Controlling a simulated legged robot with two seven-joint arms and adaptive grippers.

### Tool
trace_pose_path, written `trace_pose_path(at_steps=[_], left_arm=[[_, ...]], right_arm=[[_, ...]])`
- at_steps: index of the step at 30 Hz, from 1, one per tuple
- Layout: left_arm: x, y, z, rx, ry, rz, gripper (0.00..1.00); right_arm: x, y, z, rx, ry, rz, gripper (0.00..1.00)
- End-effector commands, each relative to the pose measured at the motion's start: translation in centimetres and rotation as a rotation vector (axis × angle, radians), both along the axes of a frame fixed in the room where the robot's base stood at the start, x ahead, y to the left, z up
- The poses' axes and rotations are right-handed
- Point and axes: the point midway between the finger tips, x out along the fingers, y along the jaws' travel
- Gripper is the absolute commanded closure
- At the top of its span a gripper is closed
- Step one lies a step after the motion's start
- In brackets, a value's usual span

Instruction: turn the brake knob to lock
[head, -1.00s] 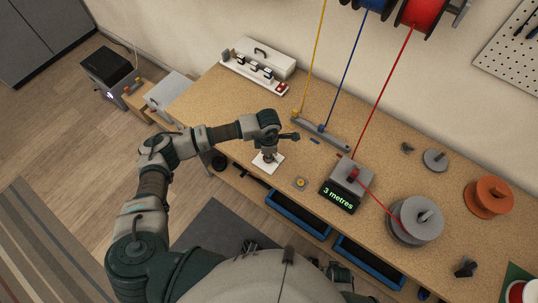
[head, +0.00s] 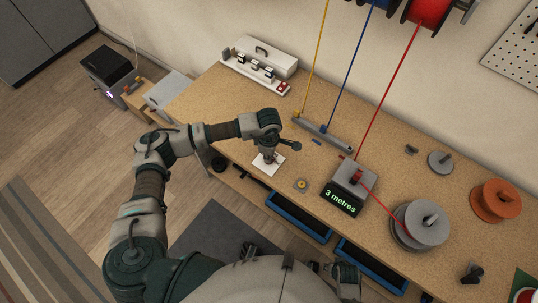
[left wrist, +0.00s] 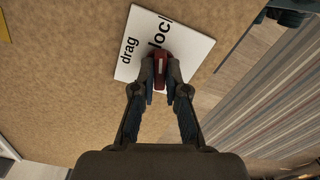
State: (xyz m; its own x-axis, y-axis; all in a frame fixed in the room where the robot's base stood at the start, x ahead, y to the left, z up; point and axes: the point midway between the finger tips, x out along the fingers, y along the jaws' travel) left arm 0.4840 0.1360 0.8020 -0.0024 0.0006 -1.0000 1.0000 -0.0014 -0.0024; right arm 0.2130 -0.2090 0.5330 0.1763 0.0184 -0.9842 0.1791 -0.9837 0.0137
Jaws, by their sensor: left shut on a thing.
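The white label plate (head: 275,169) lies on the bench under my left gripper. In the left wrist view the plate (left wrist: 196,48) shows the words "drag" and "lock", the latter partly cut off. The brake knob (left wrist: 160,72) is a small red bar with a pale mark, beside the word "lock". My left gripper (left wrist: 162,88) is shut on the knob, one finger on each side. In the head view my left gripper (head: 267,157) points down at the plate and hides the knob.
A length counter (head: 348,186) reading "3 metres" stands to the right, with a red wire running through it to a grey reel (head: 420,225). A small yellow-topped part (head: 301,185) lies near the plate. Blue trays (head: 298,217) sit under the front edge. The bench left of the plate is clear.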

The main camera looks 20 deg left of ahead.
Motion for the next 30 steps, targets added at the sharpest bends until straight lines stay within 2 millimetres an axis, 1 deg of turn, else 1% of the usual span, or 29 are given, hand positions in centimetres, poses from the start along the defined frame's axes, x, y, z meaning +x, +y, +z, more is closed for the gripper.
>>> trace_pose_path(at_steps=[1,4,5,6,7,8,16,20,23,30], left_arm=[[0.3,0.1,0.2,-0.001,-0.008,0.003,1.00],[0.3,0.1,0.3,-0.001,-0.009,0.004,1.00],[0.3,0.1,0.3,-0.001,-0.009,0.004,0.85],[0.3,0.1,0.3,-0.001,-0.009,0.004,0.75],[0.3,0.1,0.3,-0.001,-0.009,0.004,0.68],[0.3,0.1,0.2,-0.001,-0.008,0.004,0.62],[0.1,0.0,0.1,0.000,-0.004,0.003,0.62],[0.2,0.0,1.0,-0.002,-0.006,0.003,0.62],[0.2,0.0,2.7,-0.001,-0.007,0.003,0.62],[0.3,0.1,8.1,-0.001,-0.008,0.003,0.62]], right_arm=[[0.0,0.0,0.0,0.000,0.000,0.000,0.50],[0.0,0.0,0.0,0.000,0.000,0.000,0.50],[0.0,0.0,0.0,0.000,0.000,0.000,0.50],[0.0,0.0,0.0,0.000,0.000,0.000,0.50],[0.0,0.0,0.0,0.000,0.000,0.000,0.50],[0.0,0.0,0.0,0.000,0.000,0.000,0.50],[0.0,0.0,0.0,0.000,0.000,0.000,0.50],[-0.1,-0.1,0.0,-0.001,-0.002,0.000,0.50],[-0.1,0.0,0.0,-0.001,-0.002,0.000,0.50],[-0.1,0.0,0.0,0.000,-0.002,0.000,0.50]])
